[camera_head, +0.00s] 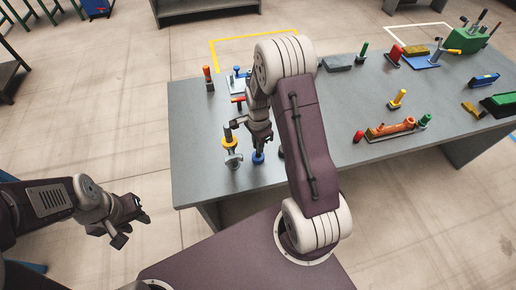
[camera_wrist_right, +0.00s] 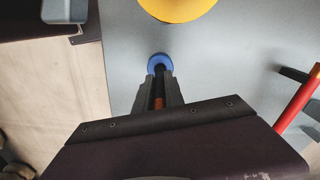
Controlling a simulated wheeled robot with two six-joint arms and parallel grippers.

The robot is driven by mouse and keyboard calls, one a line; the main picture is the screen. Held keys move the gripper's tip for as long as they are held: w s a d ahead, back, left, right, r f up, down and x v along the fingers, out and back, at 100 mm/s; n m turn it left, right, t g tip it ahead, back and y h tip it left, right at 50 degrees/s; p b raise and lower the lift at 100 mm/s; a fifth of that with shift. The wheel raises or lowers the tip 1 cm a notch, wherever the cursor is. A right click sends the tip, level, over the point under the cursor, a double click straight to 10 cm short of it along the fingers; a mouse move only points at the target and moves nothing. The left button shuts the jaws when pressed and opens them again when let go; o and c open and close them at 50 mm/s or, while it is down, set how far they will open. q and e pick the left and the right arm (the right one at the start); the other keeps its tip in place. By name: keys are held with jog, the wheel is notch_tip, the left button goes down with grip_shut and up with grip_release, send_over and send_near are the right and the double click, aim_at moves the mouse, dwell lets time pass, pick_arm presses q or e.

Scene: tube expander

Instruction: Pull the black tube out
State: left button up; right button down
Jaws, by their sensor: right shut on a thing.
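My right gripper (camera_head: 259,142) points down over the left part of the grey table. In the right wrist view its fingers (camera_wrist_right: 160,80) are shut on the black tube (camera_wrist_right: 160,67), of which only a short dark end shows between the tips. A blue round base (camera_wrist_right: 160,60) lies just beyond the fingertips, and it also shows in the head view (camera_head: 258,157) directly below my right gripper. Whether the tube still sits in the base I cannot tell. An orange-brown part (camera_wrist_right: 158,102) shows between the fingers. My left gripper (camera_head: 130,227) is open and empty, off the table's left side.
A yellow-collared device (camera_head: 229,143) stands close left of my right gripper. The table's front left edge is near.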

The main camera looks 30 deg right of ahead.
jog(key=shift+r+p, duration=0.6)
jog(key=shift+r, duration=0.05)
dwell(0.4)
jog(key=shift+r+p, duration=4.7)
jog(key=shift+r, duration=0.75)
